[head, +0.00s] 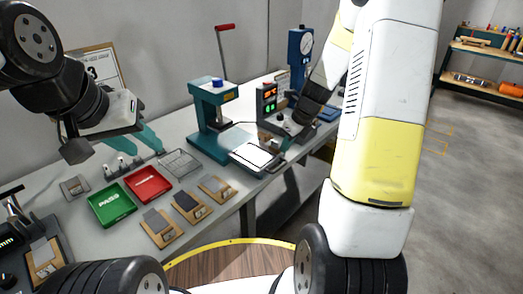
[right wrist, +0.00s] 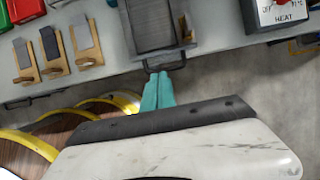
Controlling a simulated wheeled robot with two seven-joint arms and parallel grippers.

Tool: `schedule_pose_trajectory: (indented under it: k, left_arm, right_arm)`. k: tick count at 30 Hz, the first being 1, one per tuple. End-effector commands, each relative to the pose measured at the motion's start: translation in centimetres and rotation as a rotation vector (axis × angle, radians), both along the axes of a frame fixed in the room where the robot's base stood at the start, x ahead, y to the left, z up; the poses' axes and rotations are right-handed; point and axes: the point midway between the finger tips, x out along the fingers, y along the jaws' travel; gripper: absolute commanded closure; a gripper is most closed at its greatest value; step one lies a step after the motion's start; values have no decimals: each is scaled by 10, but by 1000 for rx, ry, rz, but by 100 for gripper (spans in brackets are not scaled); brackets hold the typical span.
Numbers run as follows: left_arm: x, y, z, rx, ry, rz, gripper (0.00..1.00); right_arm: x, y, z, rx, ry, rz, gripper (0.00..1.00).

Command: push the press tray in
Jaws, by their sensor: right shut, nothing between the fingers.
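The teal press (head: 212,108) with a red lever stands on the bench in the head view. Its tray (head: 262,156) sticks out at the front, towards the bench edge. In the right wrist view the grey tray (right wrist: 152,38) is at top centre, with a thin handle loop (right wrist: 165,62) at its near end. My right gripper (right wrist: 160,78) is shut and empty, its teal fingertips right by that handle; I cannot tell whether they touch it. My left gripper (head: 153,142) hangs over the bench at the left; its finger gap is unclear.
A green tray (head: 112,204) and a red tray (head: 148,184) lie left of the press, beside a wire rack (head: 180,163). Several wooden clipboard-like holders (head: 188,206) line the front edge. A heat control box (right wrist: 283,12) and a blue gauge press (head: 300,48) stand right.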

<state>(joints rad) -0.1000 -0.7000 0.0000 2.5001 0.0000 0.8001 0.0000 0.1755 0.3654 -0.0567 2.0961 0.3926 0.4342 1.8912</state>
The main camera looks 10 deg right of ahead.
Motion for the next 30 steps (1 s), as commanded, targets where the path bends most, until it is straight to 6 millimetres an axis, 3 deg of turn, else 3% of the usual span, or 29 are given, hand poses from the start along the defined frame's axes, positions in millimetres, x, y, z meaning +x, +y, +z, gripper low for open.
schedule_pose_trajectory:
  k: [16, 21, 30]
  left_arm:
    - [0, 0, 0, 0, 0, 0, 64]
    - [0, 0, 0, 0, 0, 0, 64]
    - [0, 0, 0, 0, 0, 0, 64]
  right_arm:
    - [24, 19, -79, 2, 5, -1, 100]
    - [28, 22, -90, 1, 2, 0, 100]
    - [29, 23, -91, 1, 1, -1, 100]
